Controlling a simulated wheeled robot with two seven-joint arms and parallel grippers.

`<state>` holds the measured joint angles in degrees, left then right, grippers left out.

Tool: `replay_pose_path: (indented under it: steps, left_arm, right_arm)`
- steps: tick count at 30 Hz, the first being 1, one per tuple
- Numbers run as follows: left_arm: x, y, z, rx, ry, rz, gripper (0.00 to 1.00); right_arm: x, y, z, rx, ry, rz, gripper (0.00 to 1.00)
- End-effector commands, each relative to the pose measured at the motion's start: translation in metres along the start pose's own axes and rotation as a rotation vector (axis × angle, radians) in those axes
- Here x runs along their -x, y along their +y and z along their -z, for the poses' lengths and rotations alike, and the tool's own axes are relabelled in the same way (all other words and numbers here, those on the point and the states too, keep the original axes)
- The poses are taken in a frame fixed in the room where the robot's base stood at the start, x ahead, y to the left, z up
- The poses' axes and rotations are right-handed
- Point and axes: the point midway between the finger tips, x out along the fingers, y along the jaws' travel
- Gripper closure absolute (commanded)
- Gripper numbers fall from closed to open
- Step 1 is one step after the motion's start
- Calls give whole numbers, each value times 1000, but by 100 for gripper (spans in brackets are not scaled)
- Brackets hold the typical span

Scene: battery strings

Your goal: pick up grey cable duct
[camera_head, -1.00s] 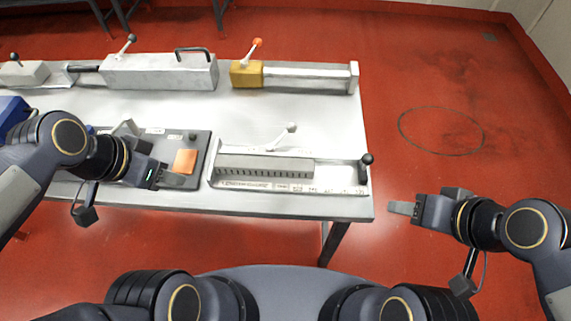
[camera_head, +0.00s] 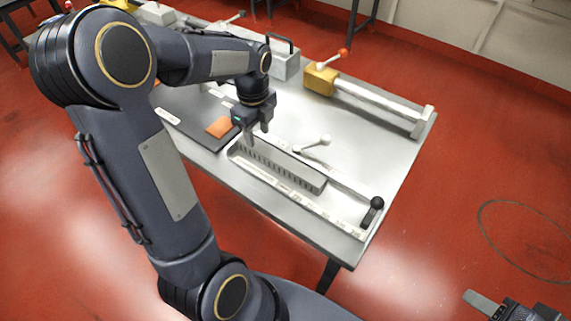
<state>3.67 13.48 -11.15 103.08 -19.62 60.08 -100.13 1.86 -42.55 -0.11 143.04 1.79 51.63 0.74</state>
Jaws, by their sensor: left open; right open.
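The grey cable duct (camera_head: 290,172) is a slotted bar. It lies in a pale fixture (camera_head: 330,217) near the front edge of the table. My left gripper (camera_head: 258,138) is open and points down at the left end of the duct. A finger overlaps that end in the picture, and I cannot tell whether it touches. My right gripper (camera_head: 484,304) is open and empty at the bottom right, off the table over the floor, and partly cut off by the frame edge.
A white-handled lever (camera_head: 315,143) stands behind the duct, and a black-knobbed lever (camera_head: 373,208) at the fixture's right end. A dark panel with an orange square (camera_head: 220,127) lies to the left. A yellow clamp block (camera_head: 320,79) with a long rail is at the back.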

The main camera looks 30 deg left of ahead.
Motion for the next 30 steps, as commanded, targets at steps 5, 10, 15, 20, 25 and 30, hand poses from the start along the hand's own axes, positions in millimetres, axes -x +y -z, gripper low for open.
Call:
replay_pose_path:
  steps: [5, 10, 15, 20, 25, 30]
  left_arm:
    - [-23, 2, 2, 1, 2, -4, 58]
    - [-49, 3, 4, 3, 2, -3, 58]
    - [-59, 2, 4, 3, 2, 0, 58]
    - [-59, 2, 4, 3, 2, 2, 58]
    - [-59, 2, 4, 3, 2, 2, 76]
    - [-59, 2, 4, 3, 2, 2, 90]
  right_arm:
    - [0, 0, 0, 0, 0, 0, 52]
    - [-1, 1, -1, 0, 0, 0, 52]
    - [-1, 1, -1, 0, 0, 0, 52]
    - [-1, 1, -1, 0, 0, 0, 52]
    - [-1, 1, -1, 0, 0, 0, 52]
    - [-1, 1, -1, 0, 0, 0, 52]
